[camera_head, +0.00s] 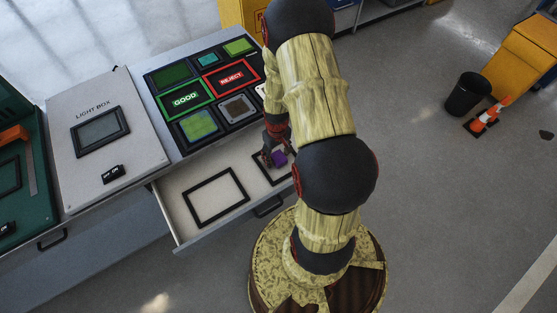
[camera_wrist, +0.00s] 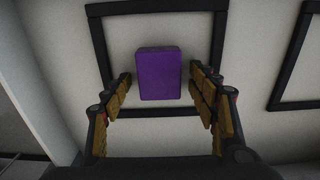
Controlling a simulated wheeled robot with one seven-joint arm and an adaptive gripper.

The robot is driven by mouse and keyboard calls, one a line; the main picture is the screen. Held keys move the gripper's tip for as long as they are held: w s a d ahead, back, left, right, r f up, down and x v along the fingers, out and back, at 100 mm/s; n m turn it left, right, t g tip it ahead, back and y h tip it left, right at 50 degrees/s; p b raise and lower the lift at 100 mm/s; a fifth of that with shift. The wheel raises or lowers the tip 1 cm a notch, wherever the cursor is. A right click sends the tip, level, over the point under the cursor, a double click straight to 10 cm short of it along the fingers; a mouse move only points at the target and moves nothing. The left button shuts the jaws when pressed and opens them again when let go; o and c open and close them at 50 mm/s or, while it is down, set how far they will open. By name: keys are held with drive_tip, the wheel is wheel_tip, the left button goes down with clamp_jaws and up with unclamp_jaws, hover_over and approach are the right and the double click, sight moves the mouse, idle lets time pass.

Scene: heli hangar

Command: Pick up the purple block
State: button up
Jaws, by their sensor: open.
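The purple block (camera_wrist: 158,74) lies in the open drawer, inside a black square frame outline (camera_wrist: 97,27). My gripper (camera_wrist: 162,85) is open in the wrist view, with one finger on each side of the block's near end. Gaps show between the fingers and the block. My arm partly hides that side of the drawer.
The drawer (camera_head: 176,205) has another black frame (camera_head: 215,197) at its left, which is empty.

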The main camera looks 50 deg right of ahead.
sight(277, 155)
drive_tip(key=c, duration=1.3)
drive_tip(key=shift+c, duration=0.2)
drive_tip(key=shift+r, duration=0.15)
drive_tip(key=shift+r, duration=0.45)
wheel_tip(277, 155, up, 2)
drive_tip(key=shift+r+p, duration=0.25)
drive_tip(key=shift+p, duration=0.3)
drive_tip(key=shift+s+a+r+p, duration=0.6)
drive_tip(key=shift+s+a+r, duration=0.6)
drive_tip(key=shift+s+r, duration=0.6)
drive_tip(key=shift+s+a+r+p, duration=0.6)
drive_tip(key=shift+s+a+r, duration=0.7)
drive_tip(key=shift+s, duration=0.95)
drive_tip(key=shift+s+a+r+p, duration=0.6)
drive_tip(key=shift+s+a+r, duration=0.5)
drive_tip(key=shift+s+r, duration=0.75)
